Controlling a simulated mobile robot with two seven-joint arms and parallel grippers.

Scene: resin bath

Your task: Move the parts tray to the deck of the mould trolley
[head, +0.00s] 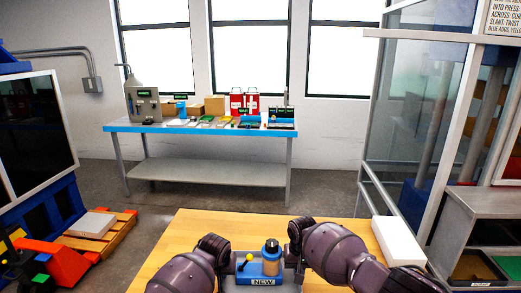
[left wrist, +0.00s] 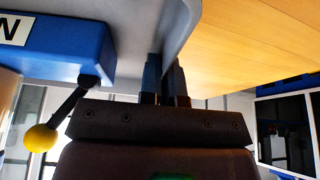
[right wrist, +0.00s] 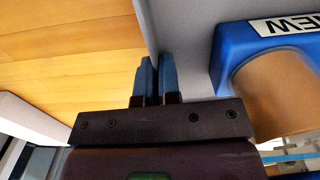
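The parts tray is a grey tray (head: 290,278) at the bottom middle of the head view. It holds a blue block marked NEW (head: 263,282), an amber bottle (head: 271,257) and a yellow-knobbed lever (head: 247,258). My left gripper (head: 231,258) is shut on the tray's left wall; its fingers (left wrist: 167,75) straddle the wall in the left wrist view. My right gripper (head: 294,258) is shut on the opposite wall, with its fingers (right wrist: 156,78) straddling it. Whether the tray rests on the wooden top or is lifted, I cannot tell. I cannot identify the mould trolley.
The wooden top (head: 330,232) is mostly bare, with a white block (head: 397,242) at its right. A blue-topped bench (head: 190,128) with several items stands at the back wall. A pallet (head: 95,235) lies at the left, and a glazed cabinet (head: 425,110) stands at the right.

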